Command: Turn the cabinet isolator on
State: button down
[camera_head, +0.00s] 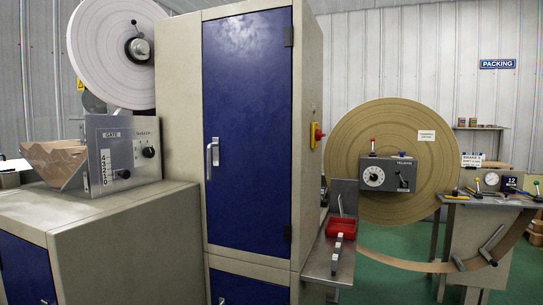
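A tall cabinet with a blue door (246,130) stands in the middle of the head view. Its door is shut and has a silver handle (212,158) at its left edge. A red and yellow switch (316,135) sits on the cabinet's right side face, seen nearly edge-on. It looks like the isolator, but its knob position and any markings are too small and oblique to tell. My gripper is not in view.
A gate unit with a knob (149,152) stands on the beige housing at left. A metal shelf (327,262) with a red tray (341,228) juts out right of the cabinet. A large brown roll (395,125) and a bench (483,204) stand further right. Green floor shows between.

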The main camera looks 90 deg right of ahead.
aim_at(319, 135)
jog(key=k+l, duration=0.25)
jog(key=k+l+z, duration=0.1)
jog(key=k+l, duration=0.2)
jog(key=l, duration=0.15)
jog(key=k+l, duration=0.25)
jog(key=l, duration=0.15)
jog(key=k+l+z, duration=0.1)
jog(key=k+l, duration=0.15)
jog(key=k+l+z, duration=0.1)
jog(key=k+l, duration=0.15)
jog(key=l, duration=0.25)
jog(key=k+l, duration=0.2)
jog(key=l, duration=0.2)
